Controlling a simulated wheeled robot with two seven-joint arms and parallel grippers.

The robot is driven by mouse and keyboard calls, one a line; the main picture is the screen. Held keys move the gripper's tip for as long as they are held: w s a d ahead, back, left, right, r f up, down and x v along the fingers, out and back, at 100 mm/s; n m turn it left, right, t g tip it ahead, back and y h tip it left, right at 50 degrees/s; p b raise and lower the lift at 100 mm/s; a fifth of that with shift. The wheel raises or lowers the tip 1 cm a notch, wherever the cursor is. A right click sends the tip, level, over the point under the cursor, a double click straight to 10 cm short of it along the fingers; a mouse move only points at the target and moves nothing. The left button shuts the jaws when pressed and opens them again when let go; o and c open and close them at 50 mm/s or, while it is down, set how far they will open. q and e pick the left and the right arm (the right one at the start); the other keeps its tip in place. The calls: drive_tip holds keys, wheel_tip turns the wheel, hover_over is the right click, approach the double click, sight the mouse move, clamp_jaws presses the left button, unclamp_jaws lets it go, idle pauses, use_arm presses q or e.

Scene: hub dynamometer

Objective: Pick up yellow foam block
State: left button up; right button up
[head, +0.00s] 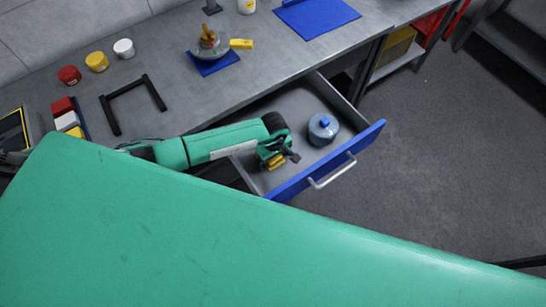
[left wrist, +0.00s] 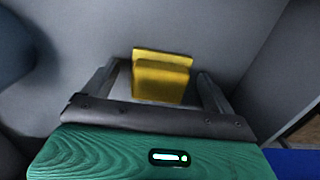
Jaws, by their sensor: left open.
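The yellow foam block (left wrist: 162,80) lies on the grey floor of the open drawer, seen between the two fingers of my left gripper (left wrist: 157,85) in the left wrist view. In the head view the block (head: 277,162) shows partly, under my left gripper (head: 285,160). The gripper is open and reaches down into the drawer (head: 345,163). I cannot tell whether the fingers touch the block. My right gripper is not in view.
A blue-grey round container (head: 323,130) stands in the drawer right of my gripper. The drawer's blue front has a metal handle (head: 332,171). On the workbench are a black frame (head: 133,103), coloured jars (head: 97,62) and a blue mat (head: 317,17). Open floor lies to the right.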

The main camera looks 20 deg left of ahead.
use_arm(q)
drive_tip(key=c, duration=1.1)
drive_tip(key=shift+r, duration=0.15)
wheel_tip(320, 180, up, 20)
drive_tip(key=b, duration=0.3)
drive_tip(key=o, duration=0.4)
drive_tip(key=shift+c, duration=1.3)
